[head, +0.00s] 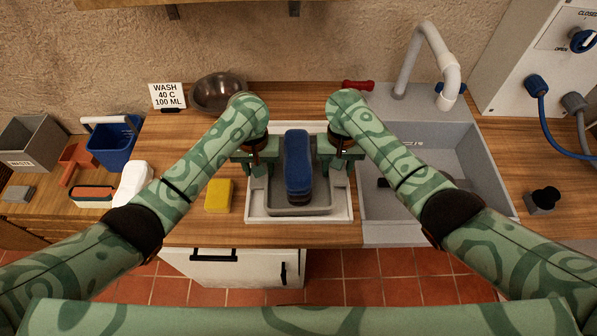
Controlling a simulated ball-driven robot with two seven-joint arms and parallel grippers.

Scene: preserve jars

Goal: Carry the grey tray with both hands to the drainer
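The grey tray (300,210) is in the middle of the counter, within or just above a white rectangular frame that looks like the drainer (256,213). I cannot tell whether the tray rests on it. A long blue object (297,160) with a dark lower part stands in the tray. My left gripper (259,170) is at the tray's left side and my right gripper (339,170) is at its right side, both pointing down. Their fingertips are small and partly hidden, so I cannot tell whether they close on the tray's walls.
The sink (410,220) with its white tap (425,50) is directly right. A yellow sponge (219,195) lies close on the left. A metal bowl (219,92) and a wash sign (168,96) are behind. A blue bucket (113,147) stands farther left.

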